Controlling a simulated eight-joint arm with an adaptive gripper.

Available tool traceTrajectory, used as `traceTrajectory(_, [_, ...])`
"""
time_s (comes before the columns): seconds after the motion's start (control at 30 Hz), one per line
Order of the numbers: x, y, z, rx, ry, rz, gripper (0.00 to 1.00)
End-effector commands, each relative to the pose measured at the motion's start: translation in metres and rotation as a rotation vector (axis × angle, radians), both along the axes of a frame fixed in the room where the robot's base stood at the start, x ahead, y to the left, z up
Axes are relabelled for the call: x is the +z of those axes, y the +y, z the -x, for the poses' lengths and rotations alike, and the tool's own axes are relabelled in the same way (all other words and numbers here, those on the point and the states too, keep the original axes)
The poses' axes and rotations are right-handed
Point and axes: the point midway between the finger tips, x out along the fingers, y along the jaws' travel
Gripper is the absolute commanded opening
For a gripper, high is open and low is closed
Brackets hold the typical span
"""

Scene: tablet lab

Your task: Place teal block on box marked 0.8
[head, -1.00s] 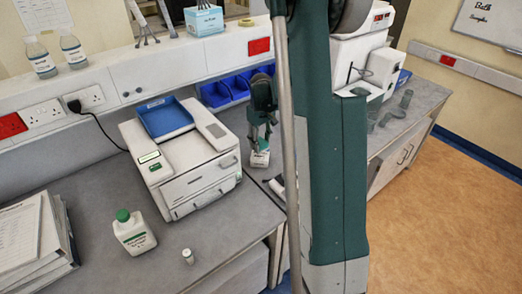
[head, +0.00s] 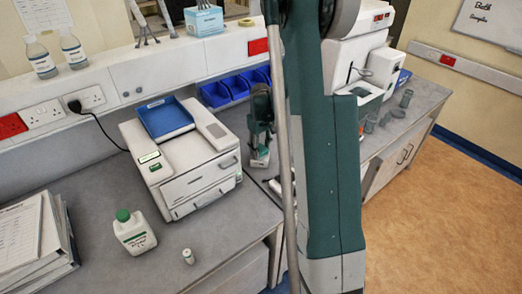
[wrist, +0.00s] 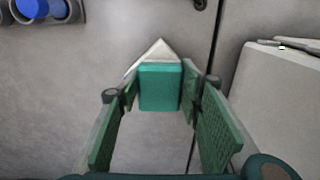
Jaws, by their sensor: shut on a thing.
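The teal block (wrist: 160,87) is between the fingertips of my gripper (wrist: 160,90) in the wrist view, and the gripper is shut on it. A pale box (wrist: 158,48) shows just beyond the block, with one corner pointing away; the block hides most of it. In the head view my gripper (head: 261,135) points down over a small white box (head: 259,161) on the bench, partly covered by the fingers. I cannot read the box's mark, nor tell whether block and box touch. The block is not clear in the head view.
A white instrument (head: 185,165) with a blue tray on top stands left of my gripper. Blue bins (head: 215,94) line the back. A green-capped bottle (head: 134,232) and a small vial (head: 188,256) stand at the front left. Another machine (head: 355,60) is at the right.

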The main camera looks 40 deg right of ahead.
Motion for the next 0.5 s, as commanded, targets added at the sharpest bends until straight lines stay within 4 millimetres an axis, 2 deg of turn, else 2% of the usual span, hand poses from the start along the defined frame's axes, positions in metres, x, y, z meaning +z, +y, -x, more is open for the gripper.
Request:
traceTrajectory(0.27, [-0.004,0.0,0.0,0.0,0.0,0.0,0.24])
traceTrajectory(0.3, [-0.0033,0.0,0.0,0.0,0.0,0.0,0.4])
traceTrajectory(0.37, [-0.0029,0.0,0.0,0.0,0.0,0.0,0.48])
traceTrajectory(0.4, [-0.0028,0.0,0.0,0.0,0.0,0.0,0.51])
traceTrajectory(0.5, [-0.0028,0.0,0.0001,0.0,0.0,0.0,0.51])
